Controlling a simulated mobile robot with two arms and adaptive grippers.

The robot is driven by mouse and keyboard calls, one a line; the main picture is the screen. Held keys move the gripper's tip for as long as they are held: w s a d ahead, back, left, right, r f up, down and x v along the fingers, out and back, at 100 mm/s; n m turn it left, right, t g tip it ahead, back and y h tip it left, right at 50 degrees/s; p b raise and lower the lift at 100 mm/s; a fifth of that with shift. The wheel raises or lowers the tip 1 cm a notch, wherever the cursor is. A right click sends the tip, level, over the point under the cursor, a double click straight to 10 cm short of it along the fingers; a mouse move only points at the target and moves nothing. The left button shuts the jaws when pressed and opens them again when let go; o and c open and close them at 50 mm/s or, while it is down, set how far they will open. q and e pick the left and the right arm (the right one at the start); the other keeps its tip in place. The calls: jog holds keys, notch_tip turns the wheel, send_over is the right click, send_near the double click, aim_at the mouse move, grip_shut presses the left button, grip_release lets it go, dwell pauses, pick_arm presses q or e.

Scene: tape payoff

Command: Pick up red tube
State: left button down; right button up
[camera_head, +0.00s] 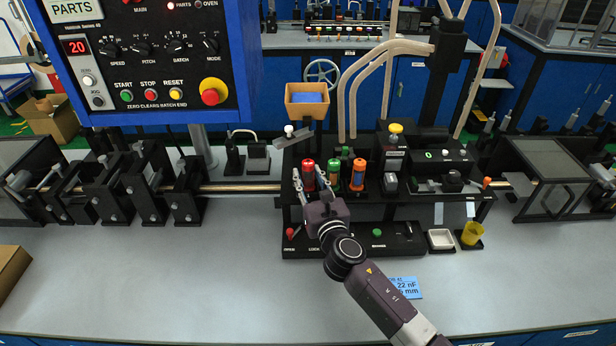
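The red tube (308,176) stands upright in the black station at the middle of the bench, left of a green tube (333,172) and an orange tube (358,174). My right gripper (309,172) reaches in from the lower right. Its two fingers are spread, one on each side of the red tube, and look open. I cannot tell whether either finger touches it. The tube's lower part is partly hidden by the gripper. My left gripper is not in view.
A control panel (150,62) hangs at the upper left. A yellow-capped bottle (394,150) stands right of the tubes. A small white tray (440,240) and a yellow cup (471,233) sit at the station's right. The front bench (160,290) is mostly clear.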

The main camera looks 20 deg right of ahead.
grip_shut()
